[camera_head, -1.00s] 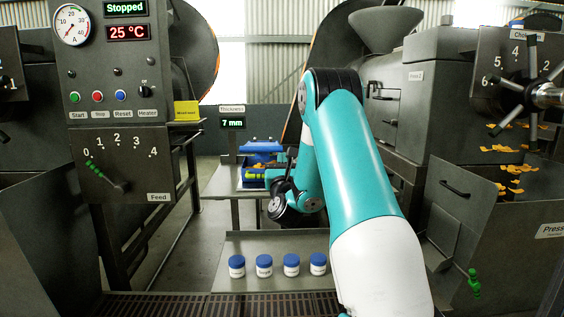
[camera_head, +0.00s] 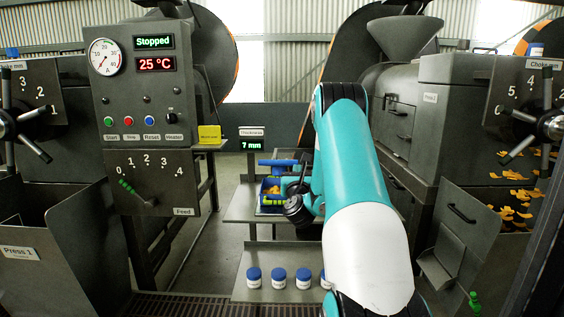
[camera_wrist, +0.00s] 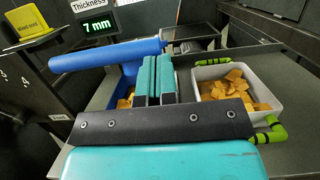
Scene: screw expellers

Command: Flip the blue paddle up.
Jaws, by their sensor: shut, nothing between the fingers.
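A long blue bar (camera_wrist: 105,55), which seems to be the blue paddle, runs across the far side of the wrist view. In the head view the blue paddle (camera_head: 277,163) lies about level above a blue bin at the back shelf. My gripper (camera_wrist: 156,62) is shut and empty, its teal fingers pointing toward the bar near its right part. I cannot tell whether the fingertips touch it. In the head view my fingers are hidden behind my wrist.
The blue bin (camera_head: 268,200) and a grey bin (camera_wrist: 205,75) hold orange pieces; green handles stick out near my gripper. A thickness display (camera_head: 251,145) reads 7 mm. Several blue-lidded jars (camera_head: 279,278) stand on the lower shelf. Presses flank both sides.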

